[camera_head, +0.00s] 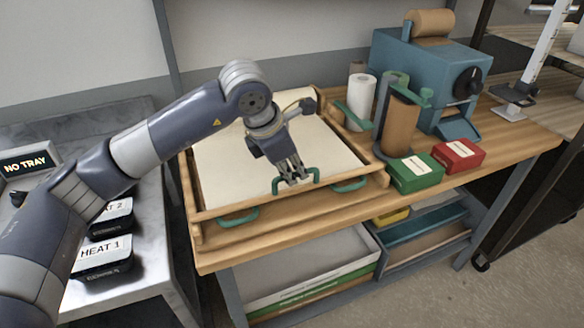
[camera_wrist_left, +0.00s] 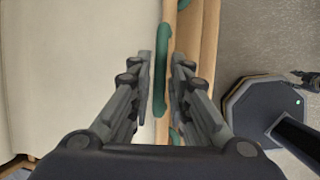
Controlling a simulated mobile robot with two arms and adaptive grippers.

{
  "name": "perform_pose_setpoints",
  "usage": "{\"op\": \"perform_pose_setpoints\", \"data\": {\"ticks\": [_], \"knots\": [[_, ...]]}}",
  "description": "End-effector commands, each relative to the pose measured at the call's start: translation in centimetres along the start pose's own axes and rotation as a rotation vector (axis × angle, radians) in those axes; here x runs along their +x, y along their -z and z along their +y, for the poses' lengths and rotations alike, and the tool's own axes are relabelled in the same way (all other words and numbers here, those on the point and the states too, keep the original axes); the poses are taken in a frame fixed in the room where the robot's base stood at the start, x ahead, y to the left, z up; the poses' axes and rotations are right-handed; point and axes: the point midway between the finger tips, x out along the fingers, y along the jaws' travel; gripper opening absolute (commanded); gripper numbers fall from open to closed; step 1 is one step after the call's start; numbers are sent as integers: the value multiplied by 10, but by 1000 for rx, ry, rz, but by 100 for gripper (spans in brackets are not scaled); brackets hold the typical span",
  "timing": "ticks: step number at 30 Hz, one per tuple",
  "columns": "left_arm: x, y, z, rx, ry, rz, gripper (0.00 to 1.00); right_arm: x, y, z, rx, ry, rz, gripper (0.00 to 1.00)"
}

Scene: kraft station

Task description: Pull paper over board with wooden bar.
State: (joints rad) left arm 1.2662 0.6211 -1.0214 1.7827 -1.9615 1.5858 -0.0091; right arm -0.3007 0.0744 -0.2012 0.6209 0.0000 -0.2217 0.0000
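The pale paper (camera_head: 230,165) lies over the board inside a wooden frame on the workbench, reaching close to the frame's front side. It fills the left of the left wrist view (camera_wrist_left: 70,70). The wooden bar (camera_head: 265,203) runs along the front edge of the paper, with a raised green handle (camera_head: 317,177) at its middle. My left gripper (camera_head: 292,181) points down at this handle.
Green grips (camera_head: 237,219) show low at the front edge. Right of the frame stand paper rolls (camera_head: 361,97), a green box (camera_head: 413,173), a red box (camera_head: 458,155) and a blue machine (camera_head: 420,70). A steel counter with black heat boxes (camera_head: 103,255) is at left.

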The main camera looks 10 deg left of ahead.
Motion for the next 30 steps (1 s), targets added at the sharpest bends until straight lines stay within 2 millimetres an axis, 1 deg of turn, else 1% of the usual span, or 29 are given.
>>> {"op": "perform_pose_setpoints", "data": {"ticks": [4,10,14,17,24,27,30], "knots": [[0,0,0,0,0,1,32,0,-5,4,-2,-4,-7,40],[0,1,0,0,0,2,32,0,-3,8,-3,-9,-3,40],[-8,0,1,0,-2,0,32,0,-1,8,-2,-9,0,40],[-24,0,1,-1,-3,-1,32,0,-1,7,-2,-8,0,40],[-75,0,1,1,-4,-1,32,0,-1,6,-1,-6,0,40],[-94,0,1,0,-3,-1,32,0,-1,5,-1,-6,0,40],[-107,0,0,0,-2,0,32,0,-1,5,-1,-6,0,40]]}}
